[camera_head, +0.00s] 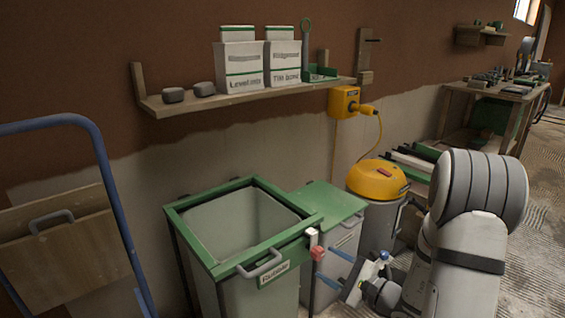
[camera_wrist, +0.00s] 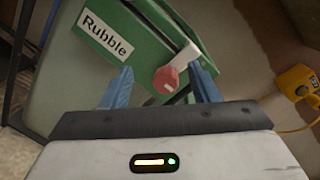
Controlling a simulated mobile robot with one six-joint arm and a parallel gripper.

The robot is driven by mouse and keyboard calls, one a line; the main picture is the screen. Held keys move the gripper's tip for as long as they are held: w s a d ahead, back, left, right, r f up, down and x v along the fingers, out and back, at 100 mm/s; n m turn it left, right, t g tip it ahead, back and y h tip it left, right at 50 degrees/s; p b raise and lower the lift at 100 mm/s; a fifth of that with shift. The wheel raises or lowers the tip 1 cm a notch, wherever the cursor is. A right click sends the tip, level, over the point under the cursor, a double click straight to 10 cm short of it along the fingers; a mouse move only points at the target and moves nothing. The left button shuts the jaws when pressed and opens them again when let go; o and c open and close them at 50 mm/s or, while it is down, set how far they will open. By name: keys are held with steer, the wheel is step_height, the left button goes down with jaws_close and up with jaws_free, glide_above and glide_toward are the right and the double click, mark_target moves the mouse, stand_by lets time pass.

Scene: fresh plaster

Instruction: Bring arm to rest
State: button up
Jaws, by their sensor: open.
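My gripper (camera_head: 323,263) is at the front right corner of the rubble bin, with its two blue fingers apart. In the wrist view the open fingers (camera_wrist: 162,72) frame a red knob (camera_wrist: 165,80) on a white lever. I cannot tell whether a finger touches it; nothing looks gripped. The red knob (camera_head: 318,253) also shows near the fingertips in the head view. The rubble bin (camera_head: 245,268) has a green rim, a grey handle and a "Rubble" label, and its top stands open. My arm reaches in from the right, bent low.
A second bin with a shut green lid (camera_head: 322,200) and a yellow-topped vacuum (camera_head: 377,180) stand close to the gripper. A wall shelf (camera_head: 240,98) carries boxes above. A blue-framed cart (camera_head: 110,190) is at left. A workbench (camera_head: 500,91) stands far right.

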steer(key=s+a+r+n+g+p, duration=0.4)
steer(key=s+r+p, duration=0.1)
steer(key=r, duration=0.2)
steer(key=s+a+r+n+g+h+p, duration=0.1)
steer(key=s+a+r+n+g+p, duration=0.25)
steer(key=s+r+g+p, duration=0.35)
steer(key=s+a+r+n+g+p, duration=0.2)
steer(key=s+a+r+n+p, duration=0.15)
steer(key=r, duration=0.45)
steer(key=s+d+r+n+t+h+p, duration=0.1)
steer(key=s+d+r+n+h+p, duration=0.1)
steer(key=r+p, duration=0.3)
steer(key=s+d+r+n+h+p, duration=0.2)
steer(key=d+r+h+p, duration=0.2)
steer(key=r, duration=0.4)
steer(key=s+d+r+n+t+h+p, duration=0.1)
steer(key=s+d+r+n+h+p, duration=0.1)
steer(key=r+h+p, duration=0.3)
steer(key=shift+d+r+n+t+p, duration=0.3)
steer(key=shift+d+r+n+p, duration=0.2)
steer(key=shift+d+r+p, duration=0.35)
